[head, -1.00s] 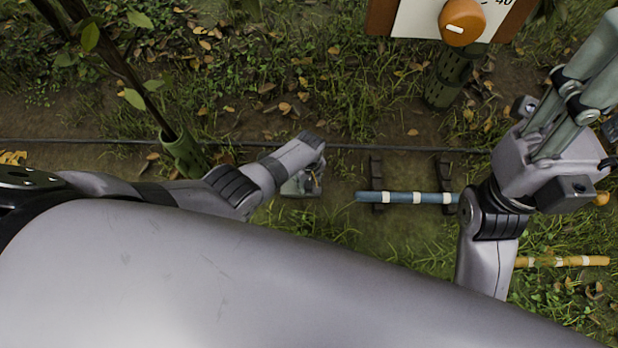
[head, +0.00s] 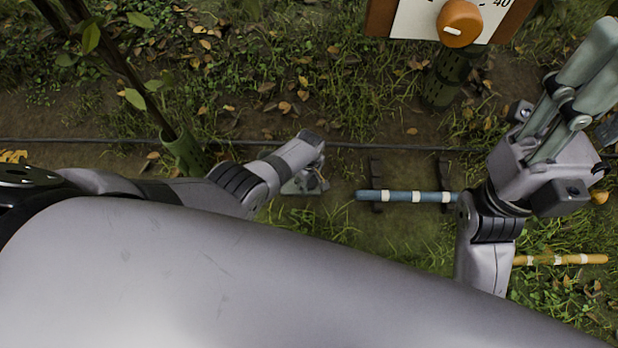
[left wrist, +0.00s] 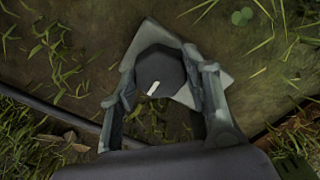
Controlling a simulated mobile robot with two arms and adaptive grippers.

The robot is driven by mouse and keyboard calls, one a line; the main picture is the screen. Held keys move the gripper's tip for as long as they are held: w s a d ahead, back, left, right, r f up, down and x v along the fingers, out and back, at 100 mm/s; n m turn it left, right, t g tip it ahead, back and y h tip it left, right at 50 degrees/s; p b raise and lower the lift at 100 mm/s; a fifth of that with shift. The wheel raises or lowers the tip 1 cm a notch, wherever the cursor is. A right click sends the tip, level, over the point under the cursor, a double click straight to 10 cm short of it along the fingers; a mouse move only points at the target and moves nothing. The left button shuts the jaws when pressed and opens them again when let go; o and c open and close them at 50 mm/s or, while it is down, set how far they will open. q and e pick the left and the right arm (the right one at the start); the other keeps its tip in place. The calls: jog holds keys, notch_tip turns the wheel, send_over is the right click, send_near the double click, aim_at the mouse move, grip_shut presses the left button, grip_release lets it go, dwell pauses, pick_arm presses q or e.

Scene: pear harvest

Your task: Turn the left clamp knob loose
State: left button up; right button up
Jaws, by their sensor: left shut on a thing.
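The dark, faceted clamp knob (left wrist: 163,74) with a short white mark sits on a pale grey plate (left wrist: 152,32) in the left wrist view. My left gripper (head: 313,182) is low over the ground in the middle of the head view. Its two fingers close on the knob from both sides. The knob is hidden by the gripper in the head view. My right gripper (head: 590,85) is at the right of the head view, away from the knob. Its fingertips run to the picture edge, so its opening is unclear.
A board (head: 415,18) with an orange knob (head: 460,23) stands on a dark green post (head: 441,82) at the top right. A blue banded rod (head: 400,197) and an orange banded rod (head: 560,259) lie low at the right. A tree trunk (head: 110,62) stands at the left.

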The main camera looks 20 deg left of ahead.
pick_arm(q)
jog(key=o, duration=1.1)
jog(key=shift+a, duration=0.1)
jog(key=shift+o, duration=0.4)
jog(key=shift+r, duration=0.1)
notch_tip(320, 180, up, 12)
